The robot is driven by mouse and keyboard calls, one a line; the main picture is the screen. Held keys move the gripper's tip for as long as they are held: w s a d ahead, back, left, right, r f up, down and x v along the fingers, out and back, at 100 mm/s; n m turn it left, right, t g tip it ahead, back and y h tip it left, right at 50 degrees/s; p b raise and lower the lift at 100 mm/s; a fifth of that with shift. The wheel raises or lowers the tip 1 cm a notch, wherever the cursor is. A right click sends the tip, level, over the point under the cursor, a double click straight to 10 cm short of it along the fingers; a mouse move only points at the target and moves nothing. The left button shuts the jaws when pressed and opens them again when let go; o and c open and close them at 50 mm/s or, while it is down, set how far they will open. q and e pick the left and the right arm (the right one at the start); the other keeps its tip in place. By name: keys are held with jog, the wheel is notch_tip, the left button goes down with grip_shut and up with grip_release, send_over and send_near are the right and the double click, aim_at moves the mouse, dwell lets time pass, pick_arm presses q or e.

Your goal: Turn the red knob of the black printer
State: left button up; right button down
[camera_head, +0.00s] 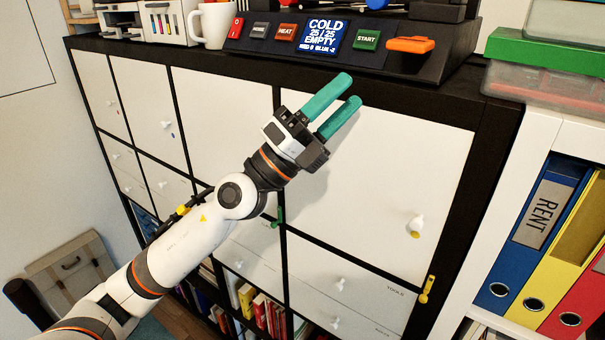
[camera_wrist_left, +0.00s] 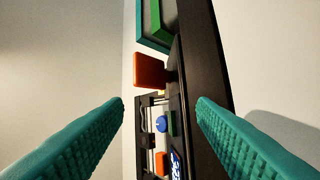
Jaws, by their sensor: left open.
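The black printer (camera_head: 447,62) stands on top of the shelf and its upper part is cut off by the picture edge. A red knob (camera_head: 289,3) shows at that edge, behind the front panel. A blue knob (camera_head: 376,4) is to its right. My left gripper (camera_head: 350,90) is open and empty, with teal fingers, below and in front of the printer panel. In the left wrist view the blue knob (camera_wrist_left: 161,124) shows between the open fingers. An orange-red part (camera_wrist_left: 160,163) lies lower there; I cannot tell if it is the red knob. My right gripper is not in view.
The panel carries a screen (camera_head: 322,35), a green START button (camera_head: 367,40) and an orange lever (camera_head: 410,45). A white mug (camera_head: 211,25) stands left of it. White cabinet doors (camera_head: 390,160) are below. Binders (camera_head: 540,230) and a green-lidded box (camera_head: 545,50) are at right.

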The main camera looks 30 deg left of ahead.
pick_arm(q)
jog(key=shift+w+a+f+n+t+y, duration=0.35)
jog(key=shift+a+f+n+y, duration=0.8)
jog(key=shift+f+n+y, duration=1.75)
jog(key=shift+w+a+f+n+t+y, duration=0.4)
jog(key=shift+a+f+n+y, duration=0.75)
jog(key=shift+f+n+y, duration=1.75)
jog(key=shift+w+a+f+n+t+y, duration=0.35)
jog(key=shift+a+f+n+y, duration=1.15)
jog(key=shift+n+y, duration=2.4)
jog(key=shift+d+f+n+h, duration=0.3)
jog(key=shift+f+n+h, duration=0.05)
jog(key=shift+n+h, duration=0.35)
